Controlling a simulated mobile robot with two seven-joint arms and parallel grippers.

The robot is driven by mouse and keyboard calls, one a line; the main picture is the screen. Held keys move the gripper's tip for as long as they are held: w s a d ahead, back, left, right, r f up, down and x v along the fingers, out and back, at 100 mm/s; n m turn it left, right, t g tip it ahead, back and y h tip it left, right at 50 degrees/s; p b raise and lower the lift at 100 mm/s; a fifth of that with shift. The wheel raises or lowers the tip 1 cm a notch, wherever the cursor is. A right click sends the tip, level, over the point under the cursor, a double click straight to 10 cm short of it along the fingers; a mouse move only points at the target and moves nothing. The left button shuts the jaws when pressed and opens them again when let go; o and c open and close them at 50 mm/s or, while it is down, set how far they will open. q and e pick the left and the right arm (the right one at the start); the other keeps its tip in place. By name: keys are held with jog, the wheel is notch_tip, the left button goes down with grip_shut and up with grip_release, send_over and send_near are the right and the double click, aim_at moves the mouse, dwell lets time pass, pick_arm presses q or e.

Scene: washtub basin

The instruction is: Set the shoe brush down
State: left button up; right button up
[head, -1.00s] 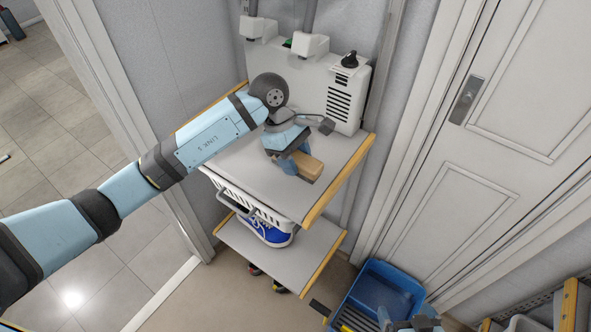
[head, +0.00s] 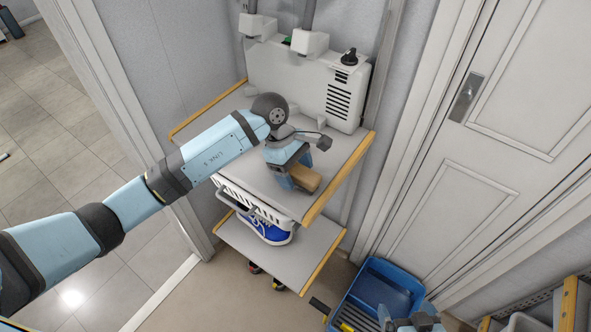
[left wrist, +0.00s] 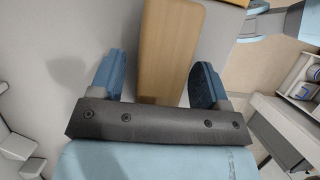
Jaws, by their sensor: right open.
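The shoe brush (head: 304,176) has a tan wooden back and lies on the grey upper shelf (head: 240,175), near its front edge. My left gripper (head: 292,170) is low over the shelf, with its blue fingers apart on either side of the brush. In the left wrist view the brush (left wrist: 166,50) lies between the fingers of my left gripper (left wrist: 157,82), with a clear gap on its left side and a smaller one on its right. The bristles are hidden. My right gripper (head: 411,322) is at the bottom edge, partly cut off, open and away from the brush.
A white machine (head: 305,85) stands at the back of the upper shelf. A blue tub (head: 385,285) stands on the floor at right.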

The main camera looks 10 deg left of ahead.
pick_arm(q)
jog(key=shift+r, duration=0.15)
jog(key=v, duration=1.1)
jog(key=shift+r+b, duration=0.1)
jog(key=shift+b, duration=0.25)
jog(key=shift+a+r, duration=0.2)
jog(key=shift+r, duration=0.2)
